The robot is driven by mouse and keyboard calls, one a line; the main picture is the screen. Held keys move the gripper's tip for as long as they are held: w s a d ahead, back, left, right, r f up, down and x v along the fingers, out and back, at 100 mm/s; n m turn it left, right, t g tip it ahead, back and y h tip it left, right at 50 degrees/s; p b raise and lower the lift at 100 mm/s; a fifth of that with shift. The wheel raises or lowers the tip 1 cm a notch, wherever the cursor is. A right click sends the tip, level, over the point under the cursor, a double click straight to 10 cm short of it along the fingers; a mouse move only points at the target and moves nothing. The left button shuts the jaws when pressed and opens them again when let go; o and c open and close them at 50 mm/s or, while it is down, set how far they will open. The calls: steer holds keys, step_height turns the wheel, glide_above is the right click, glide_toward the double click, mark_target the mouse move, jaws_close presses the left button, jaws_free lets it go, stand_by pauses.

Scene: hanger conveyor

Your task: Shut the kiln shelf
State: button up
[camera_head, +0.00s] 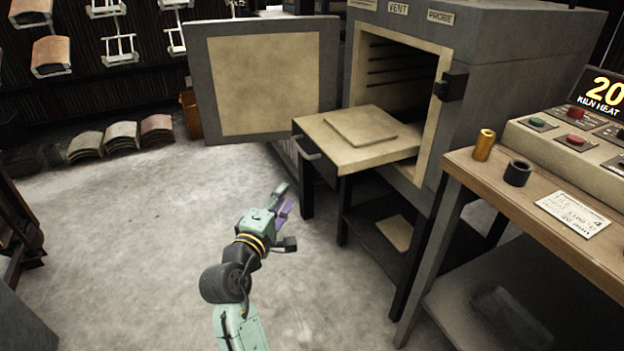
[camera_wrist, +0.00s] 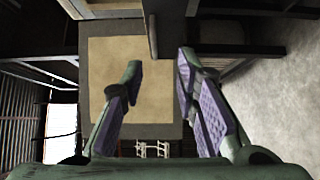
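The kiln shelf (camera_head: 345,155) is a beige slide-out shelf. It sticks out of the open kiln (camera_head: 490,90) towards the left, with a grey front edge and a bar handle (camera_head: 306,149). A flat beige slab (camera_head: 360,127) lies on it. The kiln door (camera_head: 265,80) is swung open to the left, and its beige inner panel also shows in the wrist view (camera_wrist: 105,70). My gripper (camera_head: 286,216) is open and empty, in front of and below the shelf's handle, apart from it. Its purple-padded fingers are spread in the wrist view (camera_wrist: 160,92).
At right, a wooden bench (camera_head: 480,175) carries a control box (camera_head: 565,135), a brass cylinder (camera_head: 483,145) and a black ring (camera_head: 517,173). Curved tiles (camera_head: 120,138) lie on the floor at left. The floor left of my arm is clear.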

mark_target(398, 151)
steer(key=shift+w+d+f, duration=0.15)
steer(key=shift+d+f, duration=0.05)
steer(key=shift+d, duration=0.2)
steer(key=shift+c, duration=0.6)
steer(key=b+x, duration=0.1)
steer(key=x, duration=0.8)
steer(key=shift+w+b, duration=0.15)
steer(key=shift+b, duration=0.15)
jaws_close()
steer(key=shift+w+d, duration=0.3)
steer(key=shift+d, duration=0.3)
steer(key=shift+w+d, duration=0.3)
steer(key=shift+d, duration=0.35)
steer(key=shift+w+d, duration=0.3)
steer(key=shift+d, duration=0.3)
steer(key=shift+d, duration=0.1)
steer(key=w+d+p, duration=0.3)
steer(key=d, duration=0.4)
steer(key=w+d+p, duration=0.2)
steer(key=w+d, duration=0.1)
steer(key=d, duration=0.4)
steer(key=w+d+p, duration=0.3)
steer(key=w+d, duration=0.1)
steer(key=d, duration=0.4)
steer(key=shift+d+r+p, duration=0.1)
steer(key=shift+p, duration=0.2)
steer(key=shift+w+d, duration=0.45)
steer(key=shift+d, duration=0.4)
